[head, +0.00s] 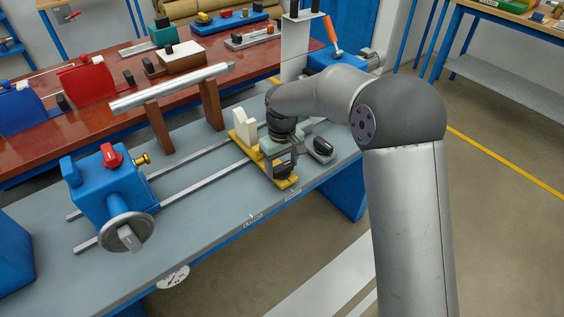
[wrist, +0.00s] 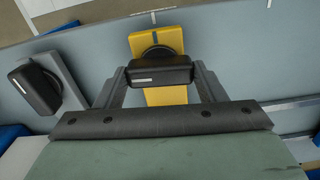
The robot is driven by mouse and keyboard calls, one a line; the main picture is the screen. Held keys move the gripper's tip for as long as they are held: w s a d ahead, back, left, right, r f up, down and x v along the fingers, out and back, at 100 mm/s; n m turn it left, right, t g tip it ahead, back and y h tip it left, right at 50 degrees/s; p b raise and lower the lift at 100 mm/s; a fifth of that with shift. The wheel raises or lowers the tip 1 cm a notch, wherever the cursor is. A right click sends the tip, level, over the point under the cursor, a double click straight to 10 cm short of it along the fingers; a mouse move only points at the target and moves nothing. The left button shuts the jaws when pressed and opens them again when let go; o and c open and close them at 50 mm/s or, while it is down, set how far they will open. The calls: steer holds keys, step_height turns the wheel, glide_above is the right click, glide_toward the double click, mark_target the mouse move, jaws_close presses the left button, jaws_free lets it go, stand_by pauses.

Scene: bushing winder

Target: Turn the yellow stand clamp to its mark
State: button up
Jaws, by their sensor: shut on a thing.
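The yellow stand (head: 241,144) sits across the rails on the grey bench, with a white upright block on it. Its clamp, a black bar-shaped handle (wrist: 160,75) with a short white line on it, shows in the wrist view above the yellow base (wrist: 158,40). A dark line runs on the base beyond the handle. The handle lies crosswise in that view. My gripper (wrist: 159,84) is shut on the handle, one finger at each end. In the head view, my gripper (head: 281,160) is over the stand's near end and hides part of the clamp.
A second black handle (wrist: 34,89) on a grey block stands left of my gripper in the wrist view. The blue headstock with a handwheel (head: 127,232) is at the rails' left end. A metal bar (head: 172,88) on brown supports lies behind. The front bench top is mostly clear.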

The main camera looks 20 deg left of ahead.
mark_target(282, 166)
steer(key=shift+f+n, duration=0.1)
steer(key=shift+n, duration=0.5)
steer(key=o, duration=1)
step_height(282, 166, up, 18)
steer(key=shift+f+p, duration=0.25)
steer(key=shift+p, duration=0.15)
